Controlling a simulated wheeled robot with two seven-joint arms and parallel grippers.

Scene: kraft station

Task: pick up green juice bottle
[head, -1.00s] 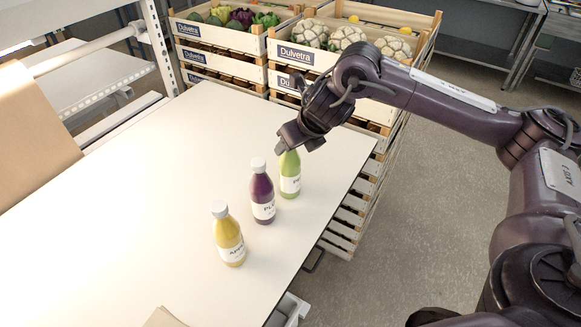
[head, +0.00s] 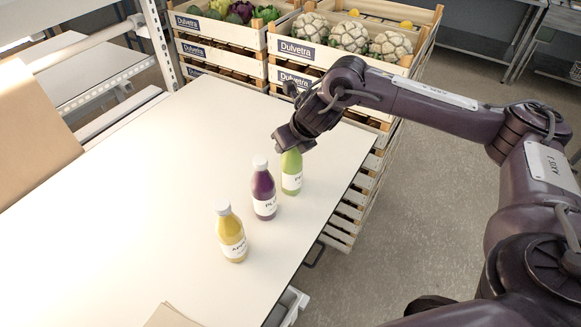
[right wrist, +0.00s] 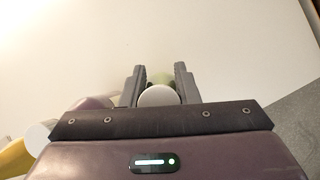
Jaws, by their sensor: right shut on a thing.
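The green juice bottle (head: 291,176) stands upright on the white table (head: 150,200), the farthest of three bottles in a row. My right gripper (head: 293,143) is over its top and hides its cap in the head view. In the right wrist view the white cap (right wrist: 158,96) and a bit of green lie between the two fingers of my right gripper (right wrist: 160,85), which is shut on the bottle. Whether the bottle's base touches the table is hard to tell. My left gripper is not in view.
A purple bottle (head: 264,194) stands close beside the green one, and a yellow bottle (head: 231,236) is nearer. Wooden crates with cauliflowers (head: 348,37) are stacked behind the table. The table's left part is clear.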

